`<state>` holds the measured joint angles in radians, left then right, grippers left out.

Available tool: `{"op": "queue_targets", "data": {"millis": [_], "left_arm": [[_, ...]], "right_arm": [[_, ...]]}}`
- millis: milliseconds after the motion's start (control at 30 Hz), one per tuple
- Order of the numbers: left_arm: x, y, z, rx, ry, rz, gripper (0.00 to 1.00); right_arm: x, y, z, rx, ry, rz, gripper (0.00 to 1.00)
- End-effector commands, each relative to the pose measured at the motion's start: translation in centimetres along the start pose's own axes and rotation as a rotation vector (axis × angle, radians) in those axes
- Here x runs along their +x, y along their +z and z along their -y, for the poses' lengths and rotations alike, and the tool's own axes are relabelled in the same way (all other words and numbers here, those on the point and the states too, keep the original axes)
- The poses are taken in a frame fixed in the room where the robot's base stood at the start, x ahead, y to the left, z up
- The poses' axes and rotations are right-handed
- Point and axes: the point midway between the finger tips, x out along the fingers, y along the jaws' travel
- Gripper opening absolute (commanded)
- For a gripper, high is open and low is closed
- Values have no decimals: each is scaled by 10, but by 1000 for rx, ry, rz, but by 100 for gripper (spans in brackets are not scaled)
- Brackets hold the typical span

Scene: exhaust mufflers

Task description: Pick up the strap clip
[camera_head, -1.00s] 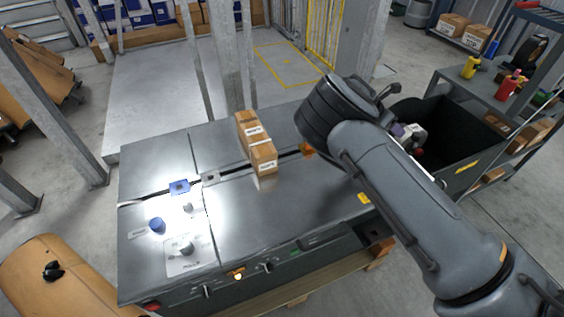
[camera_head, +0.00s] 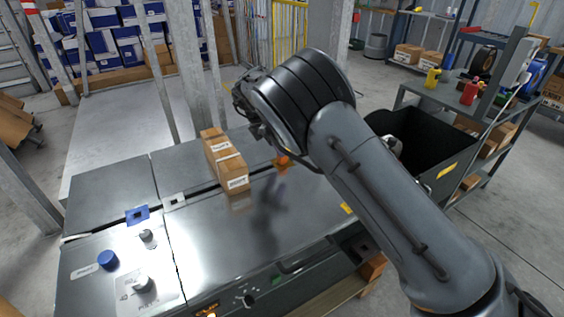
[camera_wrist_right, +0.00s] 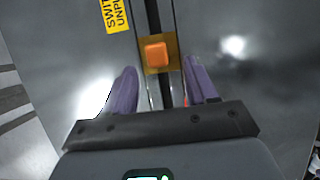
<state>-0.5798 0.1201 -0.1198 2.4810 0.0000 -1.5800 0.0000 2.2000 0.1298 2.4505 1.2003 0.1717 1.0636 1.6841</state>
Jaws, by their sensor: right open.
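An orange piece with a raised square block (camera_wrist_right: 157,54), which looks like the strap clip, sits over the dark strap slot in the right wrist view. It also shows in the head view (camera_head: 283,161), partly behind my right arm, right of the carton. My right gripper (camera_wrist_right: 160,78) is open, with purple fingers on either side of the slot, pointing toward the orange piece. Nothing is between the fingertips; I cannot tell the height gap. The arm hides most of this gripper in the head view. My left gripper is not in view.
A taped carton (camera_head: 226,163) stands on the metal machine top (camera_head: 225,255), close left of the orange piece. A black bin (camera_head: 440,160) stands at the right.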

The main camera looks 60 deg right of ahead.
Motion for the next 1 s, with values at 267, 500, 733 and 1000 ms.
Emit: {"op": "queue_targets", "data": {"millis": [267,500,733,1000], "left_arm": [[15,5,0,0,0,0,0],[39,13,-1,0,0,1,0],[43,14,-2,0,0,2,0],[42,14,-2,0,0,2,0]], "right_arm": [[18,1,-1,1,0,1,57],[47,5,-2,1,-2,2,57],[54,6,-2,0,-1,2,57],[54,7,-2,0,0,2,38]]}}
